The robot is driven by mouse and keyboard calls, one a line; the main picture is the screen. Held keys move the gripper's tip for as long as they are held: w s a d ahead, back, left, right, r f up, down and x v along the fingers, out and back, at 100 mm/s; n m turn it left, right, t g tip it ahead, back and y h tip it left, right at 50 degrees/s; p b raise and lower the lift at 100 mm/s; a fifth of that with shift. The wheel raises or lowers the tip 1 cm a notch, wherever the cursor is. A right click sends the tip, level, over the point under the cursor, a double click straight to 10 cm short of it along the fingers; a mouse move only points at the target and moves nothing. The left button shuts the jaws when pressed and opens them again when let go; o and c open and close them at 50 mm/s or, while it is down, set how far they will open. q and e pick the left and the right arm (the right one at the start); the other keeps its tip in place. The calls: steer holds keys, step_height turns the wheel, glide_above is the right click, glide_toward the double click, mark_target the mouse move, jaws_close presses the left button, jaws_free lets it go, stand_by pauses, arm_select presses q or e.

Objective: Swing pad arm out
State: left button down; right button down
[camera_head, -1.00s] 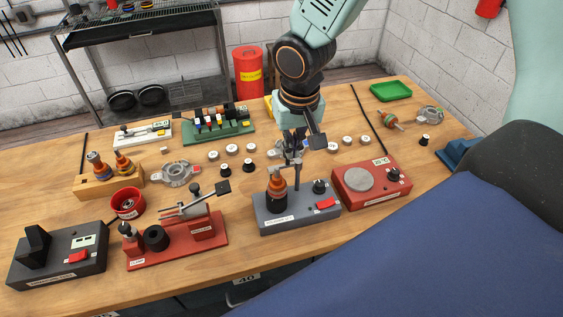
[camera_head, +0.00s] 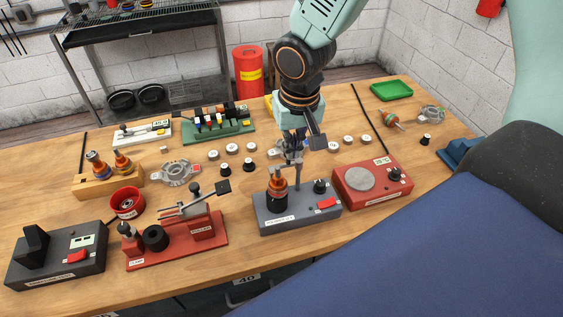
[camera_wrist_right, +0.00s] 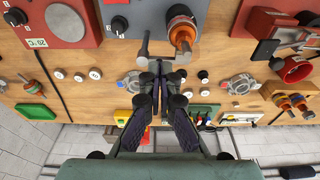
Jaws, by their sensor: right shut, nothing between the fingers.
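The grey polishing station (camera_head: 268,218) stands at the front of the bench, with an orange-and-black rotor (camera_head: 277,188) upright on it. A thin upright post (camera_head: 298,177) stands just behind the rotor. In the right wrist view a grey pad arm (camera_wrist_right: 168,57) on the post reaches beside the rotor (camera_wrist_right: 182,33). My right gripper (camera_head: 292,158) is shut and empty, at the top of the post; in the wrist view its fingertips (camera_wrist_right: 158,68) are beside the pad arm. I cannot tell whether they touch it. My left gripper is out of view.
A red hotplate-like box (camera_head: 372,185) stands close on the right of the station, and a red fixture (camera_head: 180,240) with a raised lever on the left. Several white and black caps (camera_head: 225,168) lie behind. A green tray (camera_head: 391,91) is at the back right.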

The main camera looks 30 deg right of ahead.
mark_target(284, 165)
steer(key=shift+f+b, duration=1.5)
steer(key=shift+f, duration=0.3)
steer(key=shift+w+a+p, duration=0.25)
steer(key=shift+w+p, duration=0.5)
steer(key=shift+p, duration=0.4)
steer(key=shift+w, duration=0.1)
steer(key=shift+w+p, duration=0.4)
steer(key=shift+w, duration=0.05)
steer(key=shift+w+r, duration=0.1)
